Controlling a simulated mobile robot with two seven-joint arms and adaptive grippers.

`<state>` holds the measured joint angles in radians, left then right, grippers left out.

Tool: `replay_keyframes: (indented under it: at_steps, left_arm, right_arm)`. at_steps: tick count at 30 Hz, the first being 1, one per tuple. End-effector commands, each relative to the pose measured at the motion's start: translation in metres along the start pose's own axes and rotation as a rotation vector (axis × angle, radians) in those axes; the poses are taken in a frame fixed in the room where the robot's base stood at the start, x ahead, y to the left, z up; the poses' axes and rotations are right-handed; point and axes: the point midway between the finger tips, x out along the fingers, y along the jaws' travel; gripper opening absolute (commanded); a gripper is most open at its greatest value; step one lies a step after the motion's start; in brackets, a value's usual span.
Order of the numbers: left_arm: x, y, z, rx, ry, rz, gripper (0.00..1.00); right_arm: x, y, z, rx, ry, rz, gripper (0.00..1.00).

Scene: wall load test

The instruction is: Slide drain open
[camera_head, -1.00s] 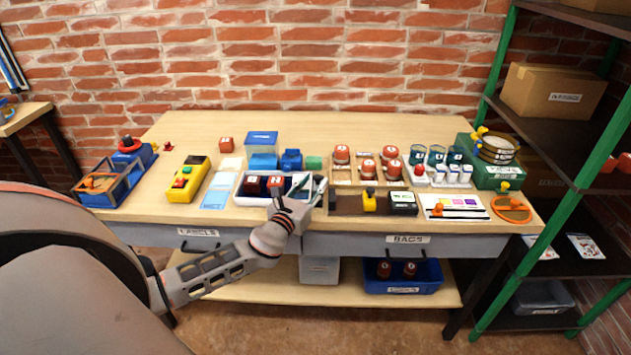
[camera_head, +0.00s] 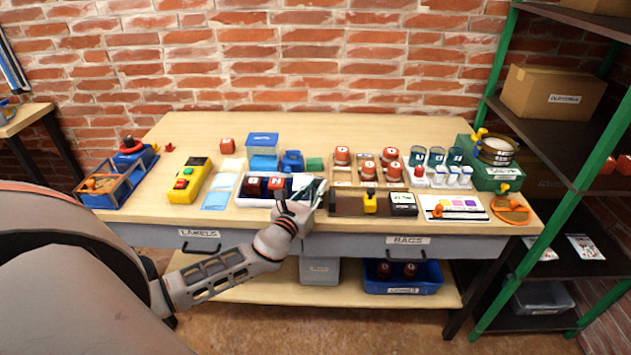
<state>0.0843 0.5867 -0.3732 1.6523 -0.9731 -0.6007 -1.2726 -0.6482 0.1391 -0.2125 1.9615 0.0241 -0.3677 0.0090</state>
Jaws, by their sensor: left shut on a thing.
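My left gripper (camera_head: 293,203) is at the right front of a white tray (camera_head: 254,202) near the table's front edge. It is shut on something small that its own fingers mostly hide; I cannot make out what. Dark red-topped blocks (camera_head: 265,185) sit in the tray, left of the gripper. No part is clearly marked as a drain. A green box (camera_head: 495,178) with a round sieve on top and a yellow tap (camera_head: 504,187) on its front stands at the far right. A brown trough (camera_head: 346,203) with a yellow piece (camera_head: 370,203) lies right of the gripper. My right gripper is not in view.
Red-lidded jars (camera_head: 370,170), blue cups (camera_head: 437,156) and a dark box (camera_head: 403,204) crowd the right half. A yellow control box (camera_head: 190,180) stands left. The back of the table (camera_head: 330,128) is clear. A green-posted shelf (camera_head: 545,150) stands right.

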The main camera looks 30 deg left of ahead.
Motion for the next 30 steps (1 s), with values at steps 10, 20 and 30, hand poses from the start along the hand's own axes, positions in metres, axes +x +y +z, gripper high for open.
replay_keyframes:
  at_steps: [10, 20, 30]
  left_arm:
    - [-0.02, -0.009, 0.0, 0.0, 0.001, -0.002, 0.0]
    - [-0.02, -0.009, -0.001, -0.001, 0.002, -0.003, 0.33]
    - [-0.01, -0.004, -0.002, -0.001, 0.001, -0.001, 0.33]
  right_arm:
    - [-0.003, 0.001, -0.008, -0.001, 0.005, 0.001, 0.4]
    - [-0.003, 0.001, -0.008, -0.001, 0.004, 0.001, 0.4]
    - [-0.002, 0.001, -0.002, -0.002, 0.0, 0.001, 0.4]
